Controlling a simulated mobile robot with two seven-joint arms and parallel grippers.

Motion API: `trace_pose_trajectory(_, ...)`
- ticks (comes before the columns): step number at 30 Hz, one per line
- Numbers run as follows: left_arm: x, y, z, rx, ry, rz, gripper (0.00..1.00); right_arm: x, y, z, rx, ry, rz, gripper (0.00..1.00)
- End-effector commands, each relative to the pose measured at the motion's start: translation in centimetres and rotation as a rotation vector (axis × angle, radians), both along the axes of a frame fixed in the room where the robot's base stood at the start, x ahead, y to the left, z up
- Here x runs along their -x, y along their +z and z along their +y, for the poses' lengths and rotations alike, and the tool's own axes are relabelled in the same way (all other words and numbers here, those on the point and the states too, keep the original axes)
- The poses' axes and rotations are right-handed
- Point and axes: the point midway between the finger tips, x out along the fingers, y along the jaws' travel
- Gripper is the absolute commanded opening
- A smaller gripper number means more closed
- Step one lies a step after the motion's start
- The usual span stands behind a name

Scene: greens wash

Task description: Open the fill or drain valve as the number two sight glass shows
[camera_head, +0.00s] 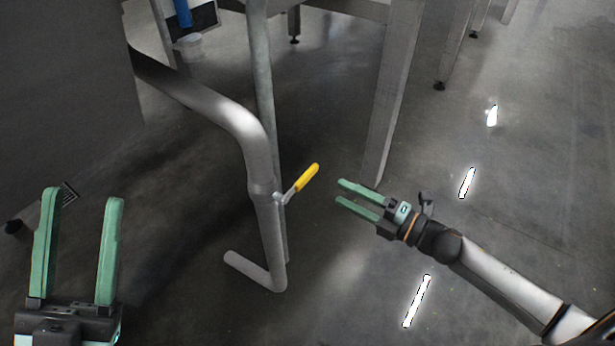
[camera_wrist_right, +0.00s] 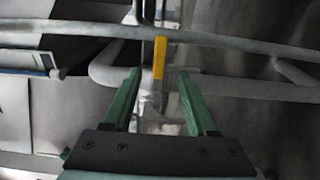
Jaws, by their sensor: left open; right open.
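A valve with a yellow lever (camera_head: 307,178) sits on a grey pipe (camera_head: 265,190) in the middle of the head view. The lever slants up and to the right, away from the pipe. My right gripper (camera_head: 341,192) is open, just right of the lever and apart from it. In the right wrist view the yellow lever (camera_wrist_right: 159,58) stands upright ahead, seen between the open green fingers (camera_wrist_right: 160,88). My left gripper (camera_head: 85,195) is open and empty at the lower left, far from the valve. No sight glass can be made out.
The pipe bends down from a grey tank wall (camera_head: 75,90) and ends in a short elbow (camera_head: 250,270) near the floor. A metal leg (camera_head: 392,90) stands behind the right gripper. The floor at right is clear.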

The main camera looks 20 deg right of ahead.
Motion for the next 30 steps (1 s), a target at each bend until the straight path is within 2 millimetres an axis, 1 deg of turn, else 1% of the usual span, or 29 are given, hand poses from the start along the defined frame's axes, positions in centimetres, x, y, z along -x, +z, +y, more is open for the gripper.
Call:
trace_pose_trajectory(1,0.0,-0.3,0.0,0.002,-0.002,0.002,0.50,-0.7,0.0,0.5,-0.001,0.000,-0.004,0.57)
trace_pose_trajectory(12,-0.1,-1.3,-0.1,0.010,-0.011,0.013,0.50,-5.4,0.0,4.2,-0.004,-0.002,-0.001,0.57)
trace_pose_trajectory(18,-0.1,-1.7,-0.1,0.012,-0.014,0.016,0.50,-7.3,-0.1,5.7,-0.004,-0.002,0.002,0.57)
trace_pose_trajectory(24,-0.2,-1.8,-0.1,0.015,-0.017,0.019,0.50,-8.2,0.0,6.4,-0.003,-0.003,0.002,0.57)
trace_pose_trajectory(30,-0.1,-1.8,-0.1,0.014,-0.018,0.019,0.50,-8.3,0.0,6.5,-0.003,-0.003,0.004,0.57)
